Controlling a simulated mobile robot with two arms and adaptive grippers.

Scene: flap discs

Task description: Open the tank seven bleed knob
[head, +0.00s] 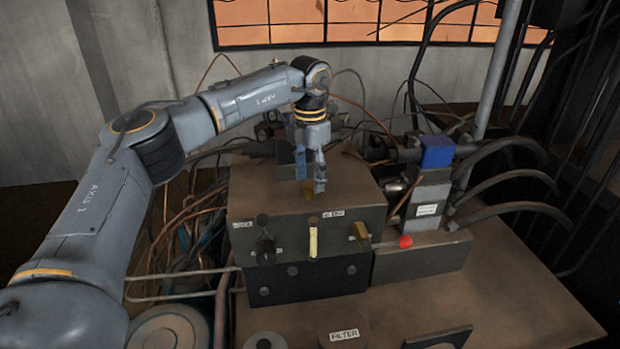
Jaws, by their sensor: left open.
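My left gripper (310,178) reaches in from the left and points down over the top of a brown metal valve block (245,200). Its fingers are open. A small brass knob (308,190) on the block's top shows at the fingertips; I cannot tell whether they touch it. The block's front carries a yellow upright strip (313,242), a black knob (264,246) and a brass fitting (361,233). No label clearly reads tank seven. My right gripper is not in view.
A valve with a blue cap (437,151) stands right of the block, with thick black hoses (510,178) beyond. Thin cables crowd behind and left. A labelled filter cap (343,337) sits in front. The brown bench top (500,290) is bare at the right front.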

